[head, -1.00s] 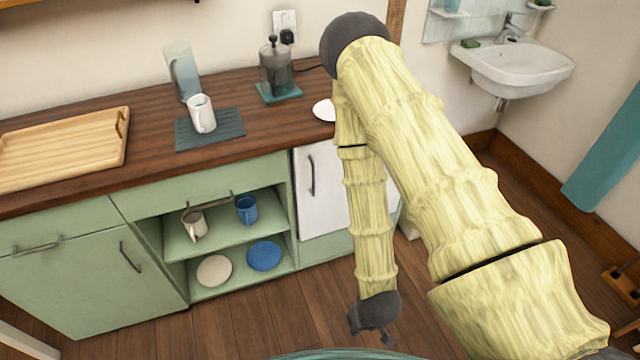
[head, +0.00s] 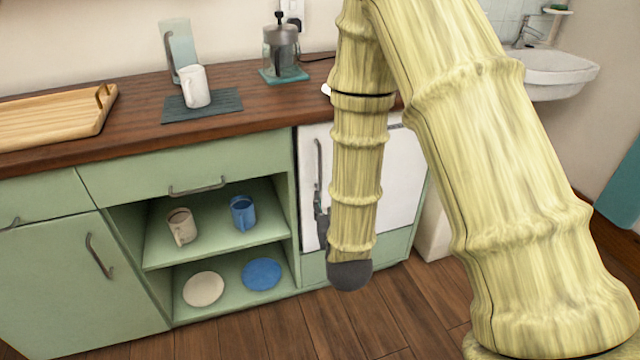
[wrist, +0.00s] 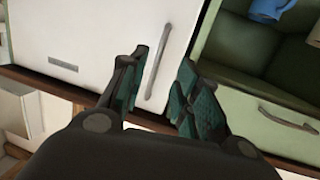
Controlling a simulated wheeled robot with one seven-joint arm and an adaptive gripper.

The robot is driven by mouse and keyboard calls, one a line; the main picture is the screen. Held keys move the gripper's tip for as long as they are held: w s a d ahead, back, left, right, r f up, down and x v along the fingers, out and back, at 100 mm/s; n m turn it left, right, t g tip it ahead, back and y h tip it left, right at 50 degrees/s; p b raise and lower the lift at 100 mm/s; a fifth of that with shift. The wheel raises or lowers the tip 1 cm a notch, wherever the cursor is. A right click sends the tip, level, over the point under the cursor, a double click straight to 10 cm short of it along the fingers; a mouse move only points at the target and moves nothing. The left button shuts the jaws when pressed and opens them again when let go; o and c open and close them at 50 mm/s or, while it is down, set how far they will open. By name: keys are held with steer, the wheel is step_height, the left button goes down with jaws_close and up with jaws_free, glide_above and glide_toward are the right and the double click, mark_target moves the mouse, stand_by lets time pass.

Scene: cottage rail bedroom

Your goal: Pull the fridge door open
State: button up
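The white fridge door (head: 402,175) is under the right end of the counter and looks closed. Its grey vertical handle (head: 319,165) is near the door's left edge. In the wrist view the door (wrist: 95,35) fills the upper left, with the handle (wrist: 158,65) slanting between my two fingertips. My gripper (wrist: 162,88) is open, with teal pads on either side of the handle and gaps showing on both sides. In the head view my gripper (head: 322,218) is by the handle's lower end, partly hidden by my arm. Contact cannot be made out.
Left of the fridge, a green cabinet has an open shelf (head: 215,238) with mugs and plates. A wooden counter (head: 130,125) above holds a tray (head: 50,122), a white mug (head: 195,87) and a French press (head: 281,52). The wooden floor (head: 300,325) in front is clear.

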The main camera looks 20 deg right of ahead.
mark_target(320, 166)
steer(key=w+r+b, duration=0.1)
steer(key=w, duration=0.3)
steer(key=w+d+r+t+b, duration=0.1)
steer(key=w, duration=0.3)
steer(key=w+r+t+b, duration=0.1)
steer(key=w, duration=0.3)
steer(key=shift+d+h, duration=0.3)
jaws_close()
